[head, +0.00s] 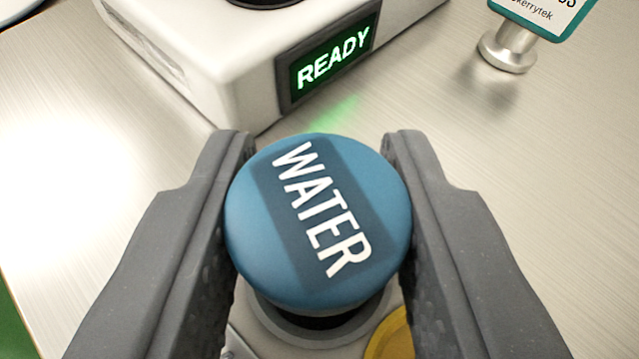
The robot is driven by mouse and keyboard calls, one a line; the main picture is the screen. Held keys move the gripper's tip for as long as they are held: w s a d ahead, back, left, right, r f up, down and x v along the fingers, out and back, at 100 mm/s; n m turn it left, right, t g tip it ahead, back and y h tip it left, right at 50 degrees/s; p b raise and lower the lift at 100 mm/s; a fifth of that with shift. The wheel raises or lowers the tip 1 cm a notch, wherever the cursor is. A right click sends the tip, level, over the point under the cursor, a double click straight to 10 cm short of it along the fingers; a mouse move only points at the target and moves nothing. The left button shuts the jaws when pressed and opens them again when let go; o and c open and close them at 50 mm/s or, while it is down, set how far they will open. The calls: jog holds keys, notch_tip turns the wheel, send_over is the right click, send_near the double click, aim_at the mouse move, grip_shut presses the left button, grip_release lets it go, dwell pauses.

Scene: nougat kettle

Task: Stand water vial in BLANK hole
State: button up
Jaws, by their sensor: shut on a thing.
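The water vial (318,220) shows from above as a round blue cap with a dark band and the white word WATER. My gripper (318,180) is shut on it, with one grey finger on each side of the cap. Below the cap a grey ring around a dark opening (325,322) shows in a pale block. The cap hides the vial's body, so I cannot tell whether the vial is in this opening or above it. No hole marked BLANK can be made out.
A white machine (190,60) with a green READY display (328,58) stands beyond the vial. A small metal stand (508,48) with a teal-edged sign (545,12) is at the top right. A yellow round thing (392,338) is partly hidden at the bottom. The brushed metal table (520,170) is clear on the right.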

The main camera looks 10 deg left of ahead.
jog(key=shift+f, duration=0.55)
jog(key=o, duration=0.7)
jog(key=shift+p+v, duration=1.55)
jog(key=shift+v, duration=4.05)
